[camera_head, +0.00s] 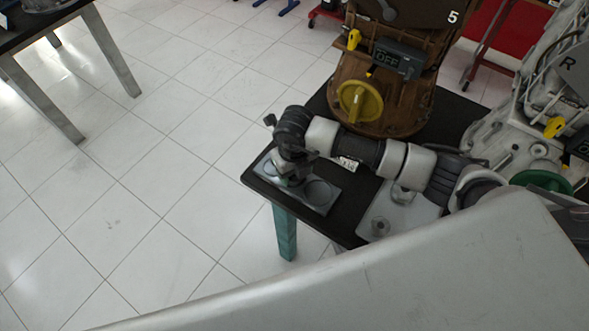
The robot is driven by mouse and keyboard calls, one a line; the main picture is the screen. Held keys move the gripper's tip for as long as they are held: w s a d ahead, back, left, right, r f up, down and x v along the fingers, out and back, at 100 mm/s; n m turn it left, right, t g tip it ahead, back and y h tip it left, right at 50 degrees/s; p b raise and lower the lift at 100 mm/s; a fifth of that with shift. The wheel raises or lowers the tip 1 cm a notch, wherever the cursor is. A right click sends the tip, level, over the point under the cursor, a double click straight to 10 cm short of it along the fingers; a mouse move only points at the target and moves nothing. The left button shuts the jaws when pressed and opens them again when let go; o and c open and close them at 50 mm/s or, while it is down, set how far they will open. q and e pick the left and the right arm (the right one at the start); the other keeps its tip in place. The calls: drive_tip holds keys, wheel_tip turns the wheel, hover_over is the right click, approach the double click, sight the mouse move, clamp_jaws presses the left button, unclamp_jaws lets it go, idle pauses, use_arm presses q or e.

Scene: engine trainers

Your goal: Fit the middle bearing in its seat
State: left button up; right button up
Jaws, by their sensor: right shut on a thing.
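My right arm reaches in from the right over the dark table. Its right gripper (290,178) points down at a flat grey plate (325,207) on the table's near left corner. The plate has round seats; one shows to the right of the gripper and part of another to the left. The gripper is shut on a small part at the middle of the plate, which I take to be the middle bearing. The wrist and fingers mostly hide it, and I cannot tell whether it is in the seat or above it. My left gripper is not in view.
A brown engine trainer (398,88) with a yellow wheel stands behind my arm. A silver engine trainer (540,120) stands at the right. Another grey plate (388,221) with metal parts lies on the table (345,233) below my forearm. Open tiled floor lies left.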

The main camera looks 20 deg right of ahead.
drive_tip(key=shift+f, duration=0.15)
drive_tip(key=o, duration=1.1)
wheel_tip(320, 180, up, 11)
drive_tip(key=b, duration=0.1)
drive_tip(key=shift+f, duration=0.15)
idle(0.3)
